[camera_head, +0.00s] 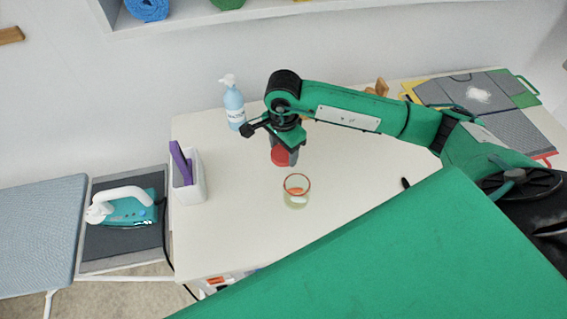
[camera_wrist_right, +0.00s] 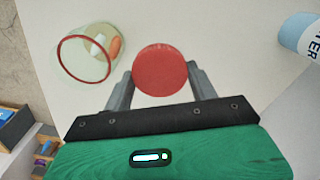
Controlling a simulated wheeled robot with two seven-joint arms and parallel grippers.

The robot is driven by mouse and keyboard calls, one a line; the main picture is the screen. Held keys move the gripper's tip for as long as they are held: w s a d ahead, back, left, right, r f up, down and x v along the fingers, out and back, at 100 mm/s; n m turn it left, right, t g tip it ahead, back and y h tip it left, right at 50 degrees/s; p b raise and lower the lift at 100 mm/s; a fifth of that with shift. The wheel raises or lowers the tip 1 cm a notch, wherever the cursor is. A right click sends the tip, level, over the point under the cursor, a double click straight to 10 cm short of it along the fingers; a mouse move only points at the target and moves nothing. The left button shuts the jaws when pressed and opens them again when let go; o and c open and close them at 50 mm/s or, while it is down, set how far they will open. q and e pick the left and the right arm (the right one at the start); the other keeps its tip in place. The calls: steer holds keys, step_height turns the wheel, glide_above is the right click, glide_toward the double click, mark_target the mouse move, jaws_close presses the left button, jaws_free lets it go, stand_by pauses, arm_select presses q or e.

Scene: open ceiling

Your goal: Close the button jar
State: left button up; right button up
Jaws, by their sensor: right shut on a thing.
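The button jar (camera_head: 296,192) is a clear glass with a red rim, standing open on the white table (camera_head: 350,210). A few orange and white pieces lie inside it. In the right wrist view the jar (camera_wrist_right: 86,58) is at the upper left. My right gripper (camera_head: 283,147) is shut on a round red lid (camera_head: 280,156). The lid is behind the jar in the head view, apart from it. In the right wrist view the lid (camera_wrist_right: 160,71) sits between the two grey fingers (camera_wrist_right: 161,80). My left gripper is not in view.
A white holder (camera_head: 188,188) with a purple item stands at the left edge. Grey folders (camera_head: 470,92) lie at the back right. An iron (camera_head: 125,208) sits on a board left of the table.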

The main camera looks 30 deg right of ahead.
mark_target(283, 153)
arm_select(q)
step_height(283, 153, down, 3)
steer(key=b, duration=0.2)
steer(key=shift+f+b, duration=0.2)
steer(key=shift+b, duration=0.2)
arm_select(e)
step_height(283, 153, up, 13)
steer(key=shift+f, duration=0.2)
